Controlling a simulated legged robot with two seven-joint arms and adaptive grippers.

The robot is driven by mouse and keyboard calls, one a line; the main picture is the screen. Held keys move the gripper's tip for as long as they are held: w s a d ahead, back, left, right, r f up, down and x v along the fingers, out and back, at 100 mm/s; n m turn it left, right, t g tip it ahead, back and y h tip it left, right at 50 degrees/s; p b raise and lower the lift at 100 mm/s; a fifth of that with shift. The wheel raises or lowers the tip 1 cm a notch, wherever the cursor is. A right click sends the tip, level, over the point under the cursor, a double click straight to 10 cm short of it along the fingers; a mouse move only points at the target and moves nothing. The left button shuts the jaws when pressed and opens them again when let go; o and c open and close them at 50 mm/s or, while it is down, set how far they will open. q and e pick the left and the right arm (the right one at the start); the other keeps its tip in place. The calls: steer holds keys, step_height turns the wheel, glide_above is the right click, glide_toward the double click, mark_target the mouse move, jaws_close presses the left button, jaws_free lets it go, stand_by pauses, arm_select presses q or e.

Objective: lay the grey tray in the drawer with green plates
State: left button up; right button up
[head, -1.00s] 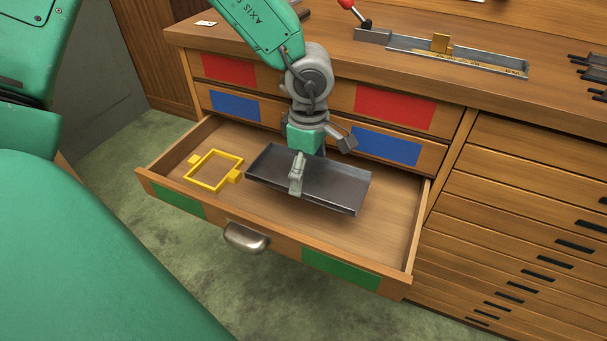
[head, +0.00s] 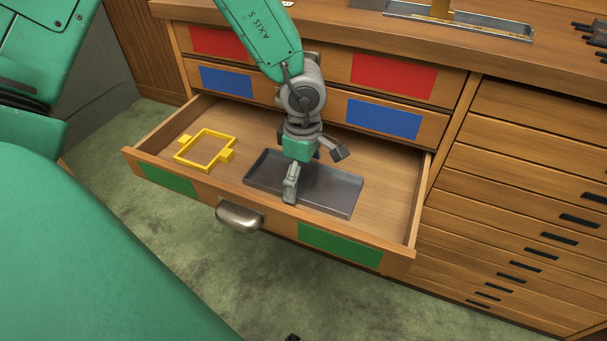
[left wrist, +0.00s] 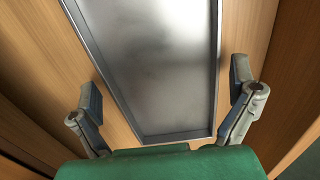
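The grey tray (head: 325,192) lies flat and level in the open drawer with green plates (head: 390,205), right of its middle. It appears to rest on the drawer floor. My left gripper (head: 314,170) is over the tray, pointing down, with one finger at the tray's front side and one towards its back side. In the left wrist view, the fingers of my left gripper (left wrist: 167,88) stand wide apart on either side of the tray (left wrist: 165,65), with gaps to its edges. My right gripper is not in view.
A yellow frame (head: 178,155) with side tabs lies in the same drawer, left of the tray. Shut drawers with blue plates (head: 384,118) and red plates (head: 393,75) are above. A metal drawer handle (head: 240,217) is on the front. A long rail fixture (head: 490,24) stands on the worktop.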

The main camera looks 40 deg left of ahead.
mark_target(303, 182)
arm_select(q)
step_height(303, 182, up, 12)
steer(key=p, duration=0.5)
stand_by(0.5)
